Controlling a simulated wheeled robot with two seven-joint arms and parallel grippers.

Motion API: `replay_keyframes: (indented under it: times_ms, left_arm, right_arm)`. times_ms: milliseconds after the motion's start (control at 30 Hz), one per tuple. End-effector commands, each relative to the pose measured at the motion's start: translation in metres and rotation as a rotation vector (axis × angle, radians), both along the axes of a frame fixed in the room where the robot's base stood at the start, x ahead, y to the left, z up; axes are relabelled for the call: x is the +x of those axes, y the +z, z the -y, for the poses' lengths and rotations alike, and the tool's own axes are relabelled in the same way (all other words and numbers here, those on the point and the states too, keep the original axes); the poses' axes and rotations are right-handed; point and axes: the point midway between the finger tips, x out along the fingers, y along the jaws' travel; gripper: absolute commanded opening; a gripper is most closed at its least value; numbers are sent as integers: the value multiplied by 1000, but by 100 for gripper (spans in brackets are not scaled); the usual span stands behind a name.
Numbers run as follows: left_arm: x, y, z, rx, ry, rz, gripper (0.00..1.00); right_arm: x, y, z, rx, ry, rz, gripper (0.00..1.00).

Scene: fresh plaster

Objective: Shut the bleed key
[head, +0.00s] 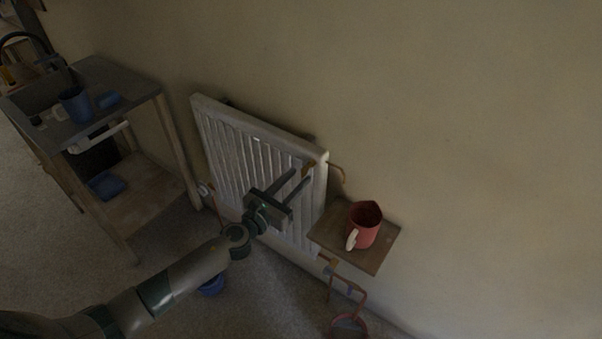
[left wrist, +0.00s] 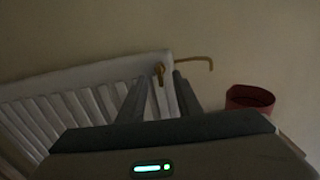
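The bleed key, a small brass-coloured piece (head: 308,167), sits at the upper right end of the white radiator (head: 245,150). It also shows in the left wrist view (left wrist: 159,70), just beyond and between my fingertips. My left gripper (head: 299,178) is in front of the radiator's right end, its two fingers spread apart and pointing at the key. In the left wrist view the left gripper (left wrist: 160,84) is open with nothing held between its fingers. I cannot tell whether a fingertip touches the key. My right gripper is not in view.
A thin brass-coloured bent tube (head: 339,169) stands out just right of the key. A red jug (head: 366,229) stands on a small wooden shelf (head: 377,258) close to the right. A red bucket (head: 350,326) is on the floor below. A workbench (head: 125,78) stands at left.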

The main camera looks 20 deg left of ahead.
Motion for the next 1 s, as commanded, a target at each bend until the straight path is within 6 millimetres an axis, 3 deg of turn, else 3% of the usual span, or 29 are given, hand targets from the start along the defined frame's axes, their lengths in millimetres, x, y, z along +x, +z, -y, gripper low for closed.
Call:
replay_keyframes:
  times_ms: [1000]
  left_arm:
    - [-94, 0, -33, -1, -1, 0, 31]
  right_arm:
    - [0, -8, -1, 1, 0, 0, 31]
